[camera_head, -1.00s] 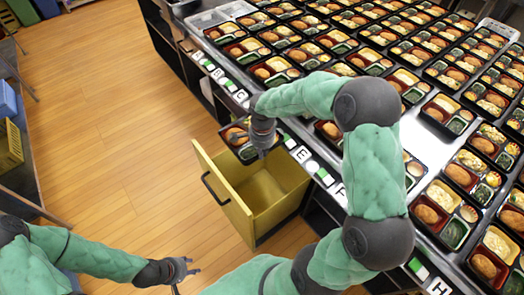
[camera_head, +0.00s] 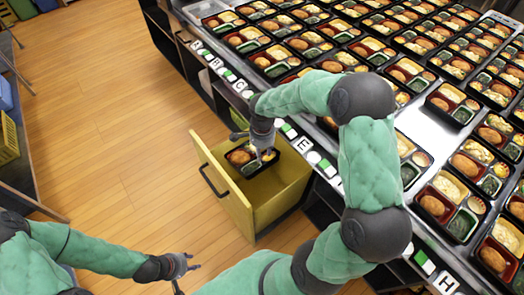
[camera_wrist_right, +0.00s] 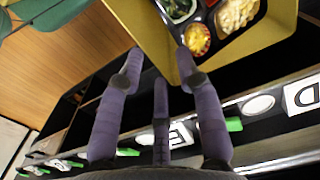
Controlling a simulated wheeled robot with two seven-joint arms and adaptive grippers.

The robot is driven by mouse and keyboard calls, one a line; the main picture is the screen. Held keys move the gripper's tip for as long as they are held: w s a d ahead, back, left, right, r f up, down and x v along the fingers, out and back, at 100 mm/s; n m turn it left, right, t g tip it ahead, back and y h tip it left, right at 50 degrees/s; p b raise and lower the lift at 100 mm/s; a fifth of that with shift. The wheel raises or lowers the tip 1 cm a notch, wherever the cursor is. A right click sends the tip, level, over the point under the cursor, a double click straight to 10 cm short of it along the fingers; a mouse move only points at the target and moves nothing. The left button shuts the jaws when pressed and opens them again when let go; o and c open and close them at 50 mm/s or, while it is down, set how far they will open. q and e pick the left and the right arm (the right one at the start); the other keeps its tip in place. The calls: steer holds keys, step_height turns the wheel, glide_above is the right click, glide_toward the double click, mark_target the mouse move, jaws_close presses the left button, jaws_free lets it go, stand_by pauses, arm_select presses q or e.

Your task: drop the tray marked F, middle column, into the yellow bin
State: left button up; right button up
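A black bento tray (camera_head: 250,158) with red and green compartments is in the opening of the yellow bin (camera_head: 238,207). The tray is cut off at the top in the right wrist view (camera_wrist_right: 212,28). I cannot read a mark on it. My right gripper (camera_head: 252,146) is over the bin, close above the tray. In the wrist view its purple fingers (camera_wrist_right: 158,68) are spread, and the tray lies beyond the tips, not between them. My left gripper (camera_head: 190,263) is low over the floor, empty, with its fingers apart.
Many bento trays fill the steel counter (camera_head: 425,130) at the right. Lettered labels, such as E (camera_head: 303,145) and H (camera_head: 446,283), run along its front edge. My right arm hides part of that edge. The wooden floor (camera_head: 110,130) at the left is clear.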

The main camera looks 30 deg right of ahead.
step_height(320, 180, up, 12)
stand_by(0.7)
steer(key=shift+s, duration=0.1)
stand_by(0.8)
